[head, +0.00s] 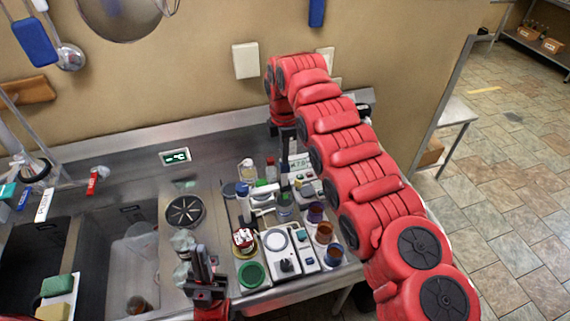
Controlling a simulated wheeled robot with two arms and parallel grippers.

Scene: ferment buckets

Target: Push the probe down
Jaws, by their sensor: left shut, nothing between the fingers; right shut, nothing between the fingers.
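My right arm arches in from the right, and its shut, empty gripper (285,184) points down over the back of the crowded counter. A small clear vessel (284,212) stands just below and in front of its tips. A meter with a small display (301,167) sits just right of the gripper. I cannot make out the probe clearly; it is too small or hidden among the gripper and the vessels. Whether the gripper touches it cannot be told. My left gripper (200,262) is shut and empty, low at the front, left of the red and white jar (243,239).
A white device with a round plate and dial (278,249) stands at the front, with several amber cups (323,233) to its right. A green lid (252,274) lies near the front edge. A sink (111,250) is at the left. The wall closes off the back.

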